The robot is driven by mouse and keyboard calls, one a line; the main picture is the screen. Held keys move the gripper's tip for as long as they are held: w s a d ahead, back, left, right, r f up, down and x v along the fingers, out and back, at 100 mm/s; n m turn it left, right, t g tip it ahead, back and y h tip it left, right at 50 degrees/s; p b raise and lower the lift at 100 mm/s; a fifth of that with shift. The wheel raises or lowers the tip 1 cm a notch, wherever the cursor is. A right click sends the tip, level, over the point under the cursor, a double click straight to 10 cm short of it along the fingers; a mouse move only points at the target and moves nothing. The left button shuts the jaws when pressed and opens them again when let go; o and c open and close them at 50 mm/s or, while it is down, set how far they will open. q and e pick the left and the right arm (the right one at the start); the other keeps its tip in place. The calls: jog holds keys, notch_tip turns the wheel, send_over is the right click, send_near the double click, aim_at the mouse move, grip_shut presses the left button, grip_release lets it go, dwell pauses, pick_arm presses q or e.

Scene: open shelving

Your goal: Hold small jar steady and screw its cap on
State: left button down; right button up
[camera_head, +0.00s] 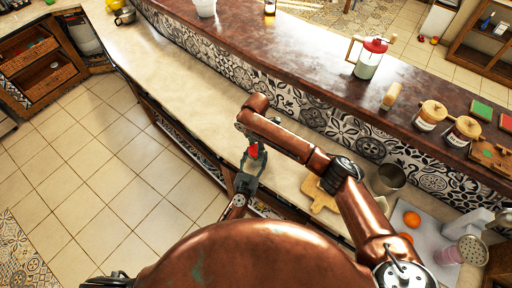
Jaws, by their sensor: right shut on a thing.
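The small jar (258,164) shows only as a small pale-green patch at the counter's front edge, mostly hidden by my grippers. A red cap (253,151) shows just above it; I cannot tell whether it touches the jar's rim. My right gripper (251,145) reaches down from its copper arm and is shut on the red cap. My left gripper (245,183) comes up from below, close beneath the right one, beside the jar. Its fingers are small and partly hidden, so I cannot tell whether they are closed on the jar.
The pale counter (190,75) is clear to the left. The raised dark ledge (300,60) behind holds a red-lidded pitcher (368,64) and jars (430,116).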

jog(key=m, duration=0.7)
pick_arm(q)
jog(key=shift+d, duration=0.1)
pick_arm(e)
jog(key=m, duration=0.6)
jog(key=shift+s+a+m, duration=0.1)
jog(key=shift+m, duration=0.2)
jog(key=m, duration=1)
jog(key=shift+m, duration=0.4)
jog(key=o, duration=1.4)
jog(key=shift+c, duration=0.2)
